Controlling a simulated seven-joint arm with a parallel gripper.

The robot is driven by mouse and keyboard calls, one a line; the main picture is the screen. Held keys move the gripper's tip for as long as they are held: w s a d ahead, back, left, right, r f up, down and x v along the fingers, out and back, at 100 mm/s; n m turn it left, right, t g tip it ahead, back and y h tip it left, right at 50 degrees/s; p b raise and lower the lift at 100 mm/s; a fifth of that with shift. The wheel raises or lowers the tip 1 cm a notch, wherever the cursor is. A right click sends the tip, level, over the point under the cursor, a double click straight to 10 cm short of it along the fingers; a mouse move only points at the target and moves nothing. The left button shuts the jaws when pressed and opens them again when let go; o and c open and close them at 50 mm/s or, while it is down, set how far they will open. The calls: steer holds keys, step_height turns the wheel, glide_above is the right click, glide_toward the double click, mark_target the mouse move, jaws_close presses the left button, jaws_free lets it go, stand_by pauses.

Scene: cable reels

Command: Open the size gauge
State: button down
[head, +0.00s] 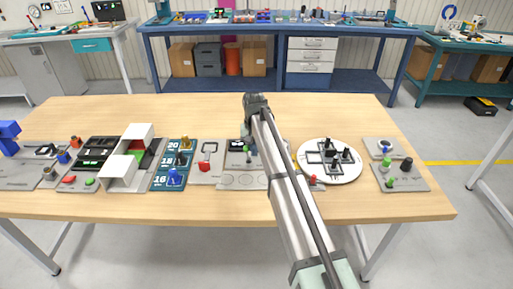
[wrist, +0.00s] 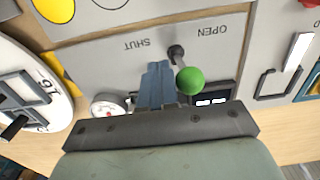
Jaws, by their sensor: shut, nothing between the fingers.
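The size gauge is a grey panel (wrist: 130,65) printed SHUT and OPEN, which appear upside down in the wrist view. A lever with a green ball knob (wrist: 190,80) rises from a dark pivot (wrist: 176,52) between the words, its knob on the OPEN side. A round white dial (wrist: 106,106) and a dark display (wrist: 212,99) are partly hidden by my gripper. My gripper (wrist: 158,72) is shut and empty, its fingers just left of the knob; I cannot tell whether they touch. In the head view the panel (head: 234,158) is partly covered by my arm.
A round white disc (head: 345,174) with black pegs lies to the right. The wooden table (head: 200,112) is clear behind the panels.

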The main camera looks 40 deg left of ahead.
steer(key=shift+s+a, duration=0.25)
steer(key=shift+w+d, duration=0.1)
steer(key=shift+w+d, duration=0.35)
steer(key=shift+d, duration=0.05)
step_height(320, 180, up, 7)
stand_by(0.6)
steer(key=c, duration=1.8)
jaws_free()
